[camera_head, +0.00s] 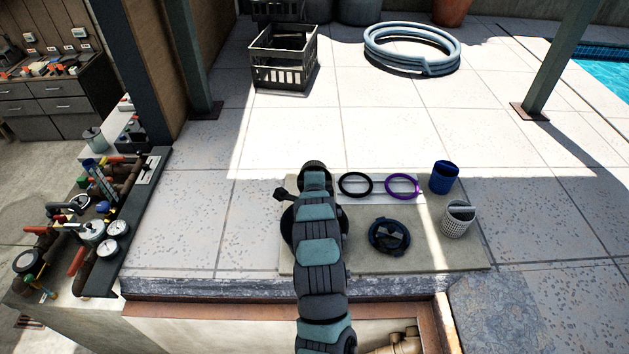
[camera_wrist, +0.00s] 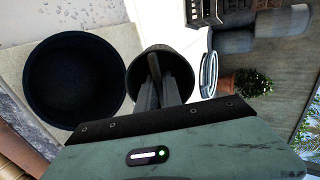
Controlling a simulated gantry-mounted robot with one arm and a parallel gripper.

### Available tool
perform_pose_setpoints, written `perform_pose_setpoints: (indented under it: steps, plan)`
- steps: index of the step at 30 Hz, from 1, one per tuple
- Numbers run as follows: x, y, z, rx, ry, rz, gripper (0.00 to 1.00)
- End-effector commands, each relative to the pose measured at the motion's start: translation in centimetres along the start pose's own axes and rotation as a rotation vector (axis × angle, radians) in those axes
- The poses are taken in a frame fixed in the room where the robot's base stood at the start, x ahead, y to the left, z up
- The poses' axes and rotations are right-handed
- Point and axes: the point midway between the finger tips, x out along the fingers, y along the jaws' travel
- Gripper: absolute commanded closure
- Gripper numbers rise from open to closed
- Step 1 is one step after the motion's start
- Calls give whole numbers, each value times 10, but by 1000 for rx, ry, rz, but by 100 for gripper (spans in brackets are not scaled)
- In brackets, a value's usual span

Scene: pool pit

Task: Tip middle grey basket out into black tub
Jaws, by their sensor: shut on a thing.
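My gripper (camera_wrist: 162,85) is shut on the grey basket (camera_wrist: 140,72), with its fingers reaching over the basket's rim in the wrist view. The basket's mouth shows there as a dark round opening; its contents cannot be made out. The black tub (camera_wrist: 75,80) is a wide round bowl just left of the basket in that view, apart from it, its inside dark. The gripper's hold on the basket is hidden there.
On the slab (camera_head: 450,258), right of my arm, lie a black ring (camera_head: 355,175), a purple ring (camera_head: 387,188), a dark round lid-like part (camera_head: 389,252), a blue cup (camera_head: 444,177) and a pale perforated basket (camera_head: 457,222). Pipes and gauges (camera_head: 107,247) stand left.

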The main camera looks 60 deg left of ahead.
Motion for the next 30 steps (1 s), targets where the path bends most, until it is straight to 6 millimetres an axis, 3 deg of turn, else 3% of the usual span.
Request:
perform_pose_setpoints:
  steps: [4, 15, 30]
  plan:
    - [12, 12, 0, -1, 2, -98, 100]
    - [30, 19, 0, 0, 2, -318, 100]
    - [40, 26, -1, 1, 3, -552, 100]
